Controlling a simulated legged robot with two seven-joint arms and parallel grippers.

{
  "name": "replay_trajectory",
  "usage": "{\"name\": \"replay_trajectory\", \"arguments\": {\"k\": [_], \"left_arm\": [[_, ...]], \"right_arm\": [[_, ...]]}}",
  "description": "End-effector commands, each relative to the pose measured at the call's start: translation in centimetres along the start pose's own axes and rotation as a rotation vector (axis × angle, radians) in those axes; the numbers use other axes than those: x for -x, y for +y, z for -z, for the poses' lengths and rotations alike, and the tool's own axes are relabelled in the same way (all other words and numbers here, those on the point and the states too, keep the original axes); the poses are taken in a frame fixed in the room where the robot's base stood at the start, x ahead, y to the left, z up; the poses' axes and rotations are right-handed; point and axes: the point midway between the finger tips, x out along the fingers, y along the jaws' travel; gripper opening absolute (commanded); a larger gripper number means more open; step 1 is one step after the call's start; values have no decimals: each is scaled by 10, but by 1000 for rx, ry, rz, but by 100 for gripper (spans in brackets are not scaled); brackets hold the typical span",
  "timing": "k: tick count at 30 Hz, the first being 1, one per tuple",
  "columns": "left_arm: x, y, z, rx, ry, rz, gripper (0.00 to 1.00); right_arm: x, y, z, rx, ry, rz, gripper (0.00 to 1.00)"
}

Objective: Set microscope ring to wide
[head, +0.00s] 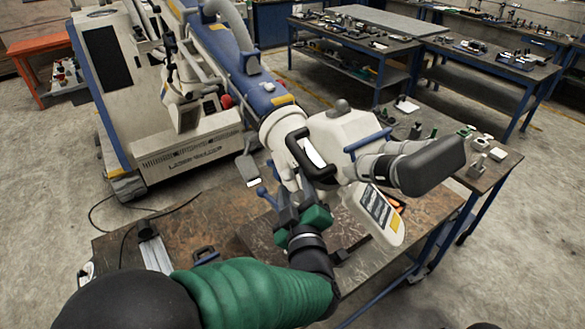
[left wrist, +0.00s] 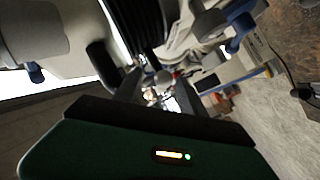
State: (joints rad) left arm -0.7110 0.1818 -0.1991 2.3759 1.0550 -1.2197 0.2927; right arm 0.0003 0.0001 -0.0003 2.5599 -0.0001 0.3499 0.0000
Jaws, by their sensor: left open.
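The microscope head (head: 345,130) is white, with a dark loop handle (head: 309,160) and a dark grey rounded part (head: 430,167) on its right. It hangs over the table on a white and blue arm. My left gripper (head: 283,192) is raised below the handle, its fingers pointing up toward the head's underside. In the left wrist view its two fingers (left wrist: 158,88) are apart, and nothing shows clearly held between them. A black ribbed cylinder (left wrist: 135,22) shows just beyond the fingers; I cannot tell whether it is the ring or whether they touch it. The ring's setting is not readable.
A worn brown table (head: 215,225) lies below, with a metal rail (head: 153,250) at its left. The white wheeled microscope base (head: 190,150) stands behind left. A panel with a screen (head: 377,210) hangs close to the gripper's right. Workbenches (head: 375,50) stand farther back.

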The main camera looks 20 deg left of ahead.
Motion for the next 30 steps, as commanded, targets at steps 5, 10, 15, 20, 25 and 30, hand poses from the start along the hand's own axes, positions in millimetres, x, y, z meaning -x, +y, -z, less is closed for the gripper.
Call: {"name": "replay_trajectory", "arguments": {"k": [5,10,15,20,25,30], "left_arm": [[-33,0,3,0,1,1,50],[-41,0,1,1,0,0,50],[-40,0,0,0,0,-1,50],[-40,1,0,0,0,-1,32],[-40,0,-1,-1,-1,0,10],[-40,0,-1,-2,-4,0,0]], "right_arm": [[10,0,2,0,0,0,65],[11,0,2,1,0,0,65],[10,0,2,1,0,0,65],[10,0,2,0,0,0,65],[10,0,2,0,0,0,65],[10,0,2,1,0,0,65]]}}
